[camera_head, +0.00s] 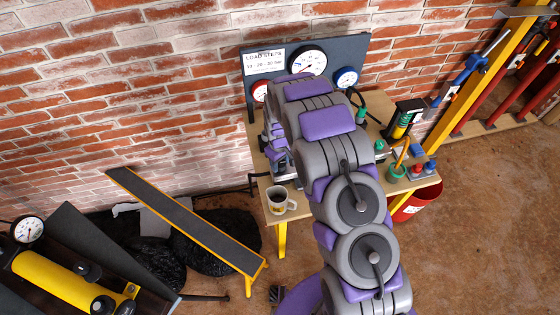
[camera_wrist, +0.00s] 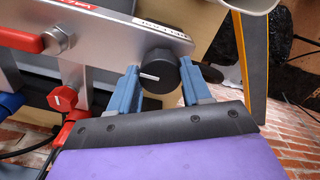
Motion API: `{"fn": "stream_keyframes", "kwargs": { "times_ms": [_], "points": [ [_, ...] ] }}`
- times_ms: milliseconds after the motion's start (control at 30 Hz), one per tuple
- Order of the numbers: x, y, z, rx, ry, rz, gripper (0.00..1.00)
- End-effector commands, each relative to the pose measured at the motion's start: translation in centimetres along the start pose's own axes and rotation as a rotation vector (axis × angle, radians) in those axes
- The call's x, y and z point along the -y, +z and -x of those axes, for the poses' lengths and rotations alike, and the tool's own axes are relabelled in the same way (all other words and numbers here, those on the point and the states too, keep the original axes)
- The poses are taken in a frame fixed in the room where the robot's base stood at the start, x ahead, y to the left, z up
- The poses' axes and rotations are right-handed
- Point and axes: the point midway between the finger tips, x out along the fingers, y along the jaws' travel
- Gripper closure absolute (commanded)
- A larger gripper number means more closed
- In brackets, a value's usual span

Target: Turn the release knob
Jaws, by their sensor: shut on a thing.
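The release knob (camera_wrist: 162,66) is round and black with a white pointer line, in the wrist view. It sits on the end of a silver metal bar (camera_wrist: 115,27) with a white label strip beside it. My gripper (camera_wrist: 159,84) has its two blue fingers on either side of the knob, shut on it. The white line points toward the left finger. In the head view my own arm covers the gripper and the knob. The gauge panel (camera_head: 361,51), with a "LOAD STEPS" sign and dial gauges, stands at the table's back.
The wooden table (camera_head: 274,214) carries a mug (camera_head: 279,201) at its front left corner. In the wrist view, a red lever (camera_wrist: 20,35) and a red fitting (camera_wrist: 62,98) lie left of the knob. A sloped bench (camera_head: 185,217) and a red bucket (camera_head: 416,203) flank the table.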

Motion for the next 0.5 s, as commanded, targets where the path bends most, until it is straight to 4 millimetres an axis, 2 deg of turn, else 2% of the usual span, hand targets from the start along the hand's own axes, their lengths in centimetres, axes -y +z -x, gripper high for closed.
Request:
{"fn": "stream_keyframes", "kwargs": {
  "times_ms": [300, 333, 500],
  "points": [
    [-0.16, -0.38, 0.26, -0.011, 0.005, 0.001, 0.82],
    [-0.16, -0.38, 0.26, -0.011, 0.005, 0.001, 0.5],
    [-0.09, -0.23, 0.17, -0.007, 0.003, 0.001, 0.34]
  ]
}}
